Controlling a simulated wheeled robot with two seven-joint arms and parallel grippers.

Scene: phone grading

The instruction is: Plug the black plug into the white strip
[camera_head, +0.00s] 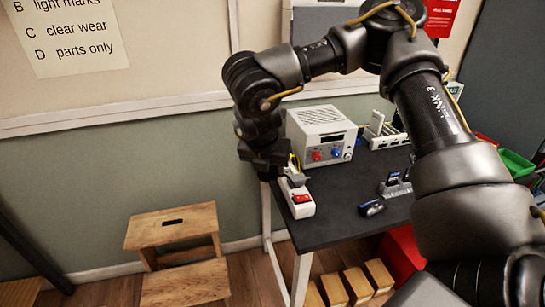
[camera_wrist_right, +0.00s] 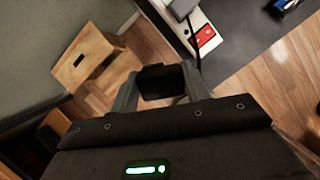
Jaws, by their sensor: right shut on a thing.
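The white strip (camera_head: 300,206) with a red switch lies at the left edge of the dark table. It also shows at the top right of the right wrist view (camera_wrist_right: 203,30). My right gripper (camera_wrist_right: 162,88) is shut on the black plug (camera_wrist_right: 162,82), whose dark cable runs up beside the strip. In the wrist view the plug appears left of and below the strip, apart from it and over the floor behind. In the head view, my right wrist hangs by the far end of the strip, and the plug cannot be made out. My left gripper is out of view.
A grey block-shaped thing (camera_wrist_right: 184,7) sits at the strip's far end. A white device box (camera_head: 322,136) stands behind the strip. A small blue-black object (camera_head: 371,208) lies to the right on the table. A wooden step stool (camera_head: 172,226) stands on the floor at left.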

